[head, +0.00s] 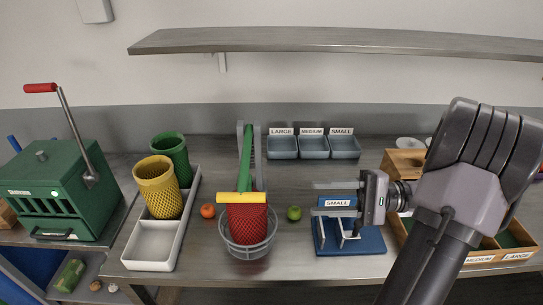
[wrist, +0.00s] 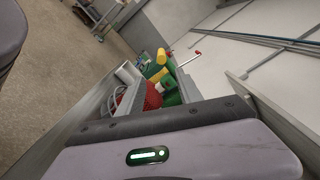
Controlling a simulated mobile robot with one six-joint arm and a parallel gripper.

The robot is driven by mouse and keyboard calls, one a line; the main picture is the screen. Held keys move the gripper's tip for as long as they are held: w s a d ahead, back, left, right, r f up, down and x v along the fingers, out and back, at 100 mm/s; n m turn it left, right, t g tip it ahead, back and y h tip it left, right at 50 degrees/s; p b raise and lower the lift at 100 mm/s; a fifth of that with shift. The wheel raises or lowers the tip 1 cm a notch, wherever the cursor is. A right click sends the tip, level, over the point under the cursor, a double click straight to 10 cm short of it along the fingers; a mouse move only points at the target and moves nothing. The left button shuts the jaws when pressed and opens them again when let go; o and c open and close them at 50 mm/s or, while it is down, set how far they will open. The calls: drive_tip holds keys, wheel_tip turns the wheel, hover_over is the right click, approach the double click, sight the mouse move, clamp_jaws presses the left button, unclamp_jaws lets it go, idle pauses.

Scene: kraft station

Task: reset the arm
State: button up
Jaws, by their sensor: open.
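My gripper (head: 322,198) is at the right of centre in the head view, its two fingers pointing left and spread apart with nothing between them. It is above the blue stand (head: 352,243) with the "SMALL" label and hides part of it. My arm comes in from the lower right and bends at a large grey joint. In the wrist view the fingers of my gripper (wrist: 158,92) point towards a red mesh cup (wrist: 152,97) further off. The head view shows this red mesh cup (head: 248,222) in a wire holder, left of my gripper and apart from it.
A green lever press (head: 60,190) stands at left. A white tray (head: 152,245) holds yellow (head: 158,187) and green mesh cups (head: 172,152). Labelled grey bins (head: 313,147) stand behind; a shelf (head: 340,41) hangs above.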

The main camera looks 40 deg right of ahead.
drive_tip(key=s+a+n+g+h, duration=0.2)
drive_tip(key=a+h, duration=0.4)
drive_tip(key=a, duration=0.6)
drive_tip(key=s+a+n+g+h, duration=0.1)
drive_tip(key=a+n+h, duration=0.4)
drive_tip(key=a, duration=0.8)
drive_tip(key=shift+s+r+n+g+h, duration=0.4)
drive_tip(key=shift+g+h, duration=0.2)
drive_tip(key=shift+h, duration=0.4)
